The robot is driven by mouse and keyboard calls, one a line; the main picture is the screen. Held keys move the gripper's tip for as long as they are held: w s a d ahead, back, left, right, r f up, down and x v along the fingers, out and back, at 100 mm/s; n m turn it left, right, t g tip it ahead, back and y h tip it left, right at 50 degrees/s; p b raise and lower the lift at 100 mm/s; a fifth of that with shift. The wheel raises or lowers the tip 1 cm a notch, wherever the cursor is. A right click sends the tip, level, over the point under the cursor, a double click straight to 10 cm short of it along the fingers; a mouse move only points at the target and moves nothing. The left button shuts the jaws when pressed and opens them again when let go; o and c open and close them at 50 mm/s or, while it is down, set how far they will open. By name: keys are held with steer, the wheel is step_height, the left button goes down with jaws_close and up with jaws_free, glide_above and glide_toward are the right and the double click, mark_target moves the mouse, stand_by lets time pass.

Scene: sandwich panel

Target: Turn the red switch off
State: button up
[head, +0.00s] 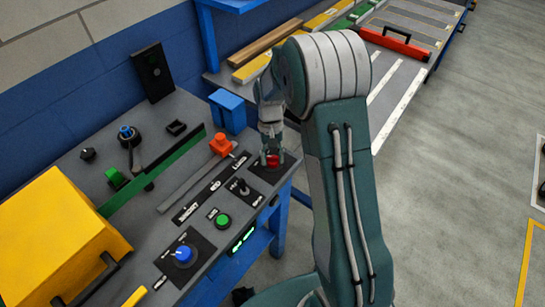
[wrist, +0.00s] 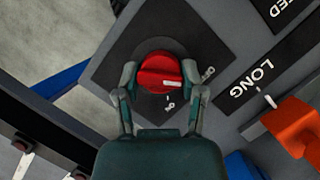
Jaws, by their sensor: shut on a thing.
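The red switch (wrist: 160,72) is a round red knob with a white mark, on a dark square plate (wrist: 118,62). In the wrist view my gripper (wrist: 160,85) has one finger on each side of the knob and is shut on it. The white mark lies nearly level on the knob's lower right. Small labels on the plate stand beside and below the knob; part of the lettering is hidden by the fingers. In the head view the red switch (head: 272,161) sits at the panel's right corner, below my gripper (head: 271,153).
An orange slider handle (head: 221,145) stands left of the switch. A black switch (head: 239,187), a green button (head: 223,221) and a blue knob (head: 183,254) lie nearer. A yellow box (head: 60,240) fills the left. Open floor (head: 450,180) lies to the right.

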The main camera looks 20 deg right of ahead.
stand_by(0.3)
steer(key=o, duration=1.1)
steer(key=shift+w, duration=0.1)
steer(key=shift+o, duration=0.2)
steer(key=shift+a, duration=0.1)
steer(key=v, duration=1.1)
steer(key=shift+w+r, duration=0.15)
steer(key=shift+r, duration=0.25)
